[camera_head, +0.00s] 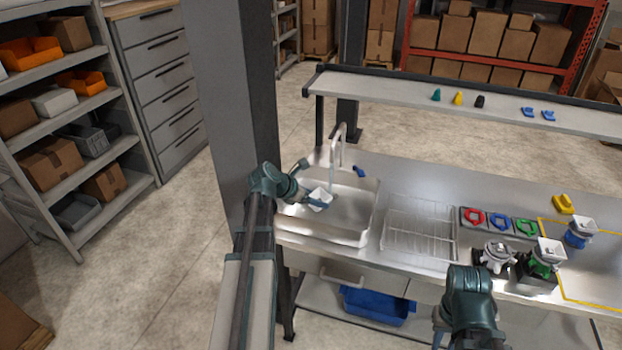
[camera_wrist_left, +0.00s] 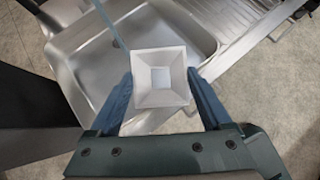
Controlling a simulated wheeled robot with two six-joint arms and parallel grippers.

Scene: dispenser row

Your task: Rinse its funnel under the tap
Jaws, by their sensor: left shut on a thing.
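The white square funnel (camera_head: 321,194) is held over the sink (camera_head: 352,236) at its left part. My left gripper (camera_head: 318,201) is shut on it. In the left wrist view the funnel (camera_wrist_left: 160,77) sits between the two blue fingers, its square mouth facing the camera. The tap (camera_head: 341,133) arches over the sink from the back. A thin pale streak (camera_wrist_left: 112,25), which looks like water, ends at the funnel's upper left edge; whether it enters the mouth is unclear.
A wire drying rack (camera_head: 418,232) lies right of the sink. Further right are red, blue and green rings (camera_head: 501,220), a grey device without a funnel (camera_head: 496,258), and green (camera_head: 545,260) and blue (camera_head: 578,233) dispensers with white funnels. A blue bin (camera_head: 378,307) stands below.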

